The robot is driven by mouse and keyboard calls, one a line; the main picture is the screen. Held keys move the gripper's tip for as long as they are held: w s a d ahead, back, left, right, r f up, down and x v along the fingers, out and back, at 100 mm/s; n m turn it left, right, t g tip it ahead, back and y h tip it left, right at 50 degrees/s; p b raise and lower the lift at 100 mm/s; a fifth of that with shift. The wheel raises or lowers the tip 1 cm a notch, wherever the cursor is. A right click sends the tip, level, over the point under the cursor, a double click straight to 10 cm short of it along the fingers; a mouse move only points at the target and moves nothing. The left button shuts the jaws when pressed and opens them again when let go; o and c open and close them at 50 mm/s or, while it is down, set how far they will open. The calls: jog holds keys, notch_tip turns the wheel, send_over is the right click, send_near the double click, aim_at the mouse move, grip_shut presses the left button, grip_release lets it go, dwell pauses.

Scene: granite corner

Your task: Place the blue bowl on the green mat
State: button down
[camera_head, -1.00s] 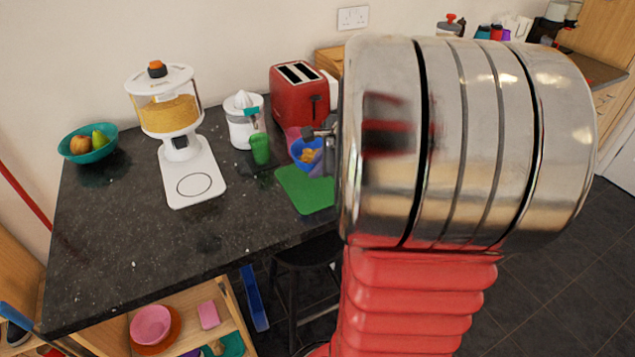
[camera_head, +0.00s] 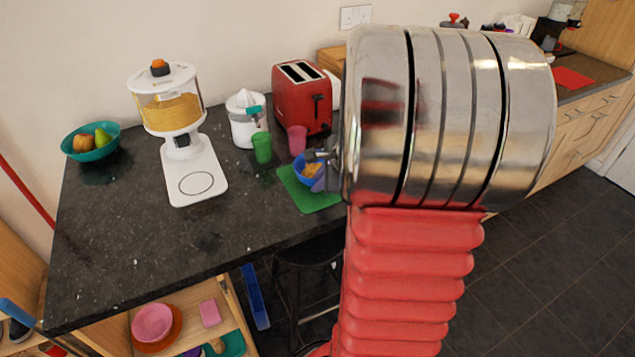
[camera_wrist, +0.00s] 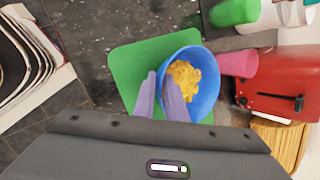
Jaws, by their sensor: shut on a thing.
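The blue bowl (camera_wrist: 207,88) holds yellow food pieces and is tilted a little in the wrist view. My gripper (camera_wrist: 163,100) is shut on the near side of its rim. The bowl also shows in the head view (camera_head: 301,176), partly hidden behind my wrist. The green mat (camera_wrist: 128,68) lies flat on the dark counter, and the bowl is over its right part. In the head view the mat (camera_head: 310,201) extends in front of the bowl. I cannot tell whether the bowl touches the mat.
A green cup (camera_head: 262,148) and a pink cup (camera_head: 297,139) stand just behind the mat. A red toaster (camera_head: 300,100), a white juicer (camera_head: 243,122) and a cereal dispenser (camera_head: 178,130) stand on the counter (camera_head: 120,225). The counter's front left is clear.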

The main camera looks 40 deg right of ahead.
jog(key=c, duration=1.8)
grip_release()
jog(key=shift+r, duration=0.1)
jog(key=v, duration=1.1)
jog(key=shift+s+r, duration=0.25)
jog(key=shift+r, duration=0.1)
jog(key=shift+a, duration=0.15)
jog(key=s+a+f+n+g, duration=0.35)
jog(key=s+a+n, duration=0.25)
jog(key=a+n, duration=0.35)
jog(key=a+r+n+t, duration=0.1)
jog(key=a+r+n, duration=0.2)
jog(key=a+n, duration=0.5)
jog(key=a+r+n+t, duration=0.1)
jog(key=a+r+n, duration=0.2)
jog(key=a+n, duration=0.5)
jog(key=a, duration=0.4)
jog(key=shift+s+a+y, duration=0.2)
jog(key=shift+a+y, duration=0.05)
jog(key=shift+y, duration=0.05)
